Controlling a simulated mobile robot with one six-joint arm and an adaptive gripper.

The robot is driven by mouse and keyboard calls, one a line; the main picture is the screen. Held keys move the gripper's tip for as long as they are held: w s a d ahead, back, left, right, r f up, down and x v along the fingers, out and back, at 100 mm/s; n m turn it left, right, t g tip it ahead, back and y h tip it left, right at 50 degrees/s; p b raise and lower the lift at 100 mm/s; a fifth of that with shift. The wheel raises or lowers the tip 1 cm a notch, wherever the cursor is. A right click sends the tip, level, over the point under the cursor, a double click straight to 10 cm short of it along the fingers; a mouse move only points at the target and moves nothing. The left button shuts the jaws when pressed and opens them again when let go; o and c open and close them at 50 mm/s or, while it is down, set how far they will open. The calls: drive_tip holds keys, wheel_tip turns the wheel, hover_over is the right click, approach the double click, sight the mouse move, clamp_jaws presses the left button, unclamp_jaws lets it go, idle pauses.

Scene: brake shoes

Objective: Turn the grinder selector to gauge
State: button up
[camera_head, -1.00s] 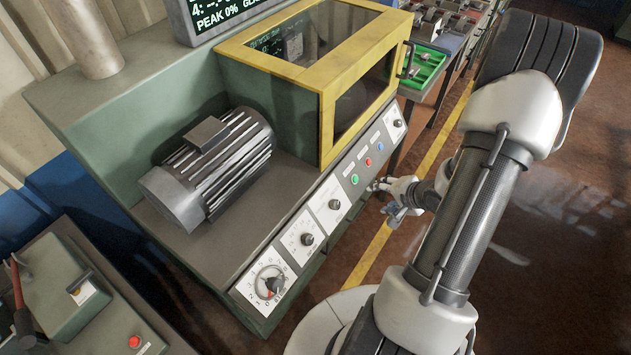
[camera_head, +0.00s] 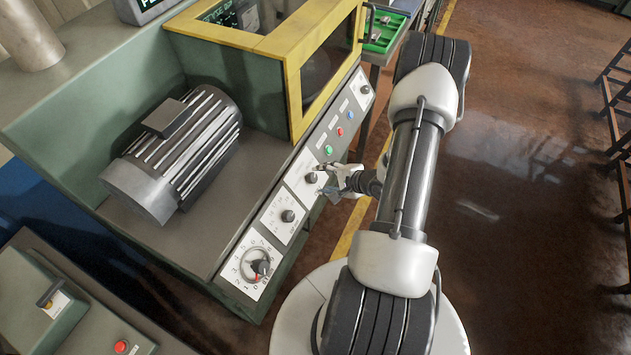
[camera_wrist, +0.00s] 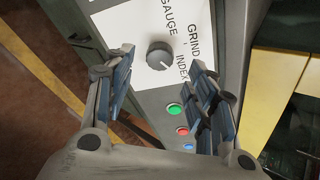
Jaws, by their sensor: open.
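The grinder selector is a dark round knob (camera_wrist: 160,55) on a white plate (camera_wrist: 143,25) marked GAUGE, GRIND and INDEX in the wrist view. A small pale mark on the knob appears to face the INDEX side. The knob also shows in the head view (camera_head: 311,178) on the machine's sloping front panel. My gripper (camera_wrist: 162,72) is open, with blue-padded fingers on either side of the knob in the picture. In the head view my gripper (camera_head: 328,181) is right at the selector plate. I cannot tell whether the fingers touch the knob.
Green (camera_head: 328,150), red (camera_head: 340,132) and blue buttons sit beside the selector along the panel. Another knob (camera_head: 288,216) and a numbered dial with a red pointer (camera_head: 261,268) lie on the other side. A yellow-framed guard (camera_head: 295,85) stands above. Open floor lies to the right.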

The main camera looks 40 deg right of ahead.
sight(314, 178)
drive_tip(key=b+x, duration=0.1)
drive_tip(key=x, duration=0.4)
drive_tip(key=shift+w+f, duration=0.2)
drive_tip(key=shift+c, duration=0.3)
drive_tip(key=c, duration=1)
